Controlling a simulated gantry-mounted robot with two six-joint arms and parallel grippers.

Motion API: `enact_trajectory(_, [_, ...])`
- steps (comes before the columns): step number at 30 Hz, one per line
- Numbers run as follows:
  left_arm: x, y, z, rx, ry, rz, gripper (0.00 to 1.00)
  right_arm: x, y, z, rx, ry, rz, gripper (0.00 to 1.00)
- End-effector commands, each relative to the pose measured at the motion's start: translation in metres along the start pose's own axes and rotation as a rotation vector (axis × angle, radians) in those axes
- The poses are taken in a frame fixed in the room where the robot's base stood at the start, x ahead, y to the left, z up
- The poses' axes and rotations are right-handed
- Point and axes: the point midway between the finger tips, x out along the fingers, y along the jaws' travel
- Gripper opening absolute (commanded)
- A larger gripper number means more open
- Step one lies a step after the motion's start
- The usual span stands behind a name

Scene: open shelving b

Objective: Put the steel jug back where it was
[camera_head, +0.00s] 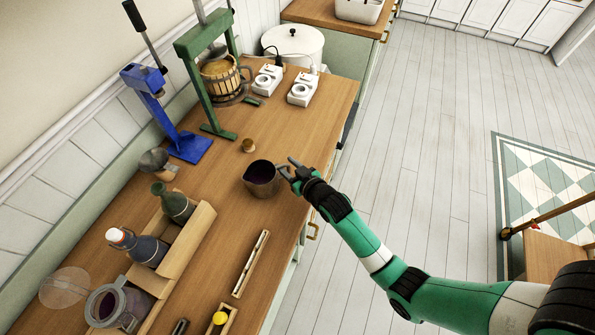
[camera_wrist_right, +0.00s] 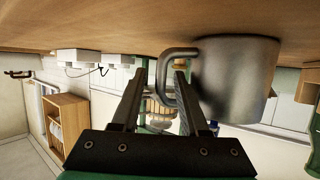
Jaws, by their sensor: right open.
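The steel jug (camera_head: 262,181) stands upright on the wooden counter (camera_head: 215,225), with dark purple contents inside. In the wrist view, which shows the counter at the top, the jug (camera_wrist_right: 236,80) is at the right and its bent handle (camera_wrist_right: 163,72) points left. My right gripper (camera_head: 289,168) is at the handle side of the jug. In the wrist view its two fingers (camera_wrist_right: 161,85) are apart, with the handle between them. Whether either finger touches the handle cannot be told. My left gripper is not in view.
A wooden rack (camera_head: 190,243) with bottles and an open glass jar (camera_head: 118,306) are at lower left. A narrow wooden tray (camera_head: 251,264) lies in front.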

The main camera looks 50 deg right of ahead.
Motion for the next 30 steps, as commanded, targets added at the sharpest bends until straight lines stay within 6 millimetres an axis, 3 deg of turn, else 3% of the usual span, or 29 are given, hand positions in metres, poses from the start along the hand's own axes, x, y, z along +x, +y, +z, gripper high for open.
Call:
enact_trajectory(6, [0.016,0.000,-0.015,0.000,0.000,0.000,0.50,-0.058,0.000,-0.003,-0.001,-0.002,-0.001,0.44])
enact_trajectory(12, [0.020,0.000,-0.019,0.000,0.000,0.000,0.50,-0.091,-0.001,-0.001,0.001,0.000,-0.001,0.44])
enact_trajectory(26, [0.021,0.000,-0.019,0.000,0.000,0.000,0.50,-0.097,0.000,-0.001,0.000,0.001,-0.001,0.44])
enact_trajectory(29, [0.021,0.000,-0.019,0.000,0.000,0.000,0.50,-0.095,-0.004,-0.016,0.000,0.028,-0.008,0.44])
enact_trajectory(30, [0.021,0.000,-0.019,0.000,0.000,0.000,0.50,-0.092,-0.008,-0.033,-0.001,0.058,-0.017,0.44])
